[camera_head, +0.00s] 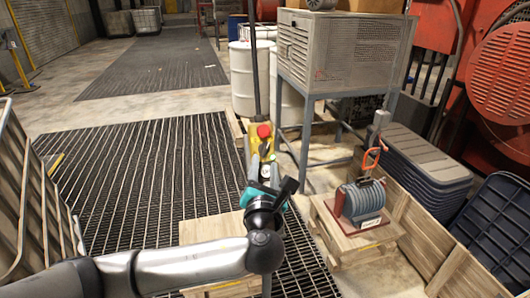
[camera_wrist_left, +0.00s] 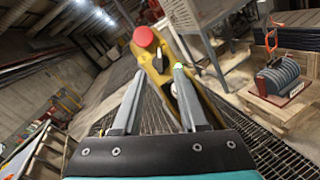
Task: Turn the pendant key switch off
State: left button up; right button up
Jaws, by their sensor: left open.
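The yellow pendant (camera_head: 262,143) with a red button (camera_head: 264,131) hangs upright from a dark cable in the head view. In the left wrist view the pendant (camera_wrist_left: 151,60) and its red button (camera_wrist_left: 143,36) are beyond and between my fingers. A small pale round part (camera_wrist_left: 174,90) shows on the pendant's lower face; I cannot tell for sure whether it is the key switch or how it is turned. My left gripper (camera_head: 264,168) is open and empty, close in front of the pendant. In the head view it hides the pendant's lower part. My right gripper is out of view.
A metal cabinet on legs (camera_head: 345,50) and white drums (camera_head: 243,80) stand behind the pendant. A grey motor (camera_head: 360,203) sits on a wooden pallet (camera_head: 345,246) at right. A slatted metal frame (camera_head: 30,200) is at left. Grating (camera_head: 140,175) covers the floor.

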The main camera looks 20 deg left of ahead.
aim_at(265, 152)
pick_arm(q)
jog(key=shift+x, duration=2.8)
jog(key=shift+c, duration=0.4)
grip_shut()
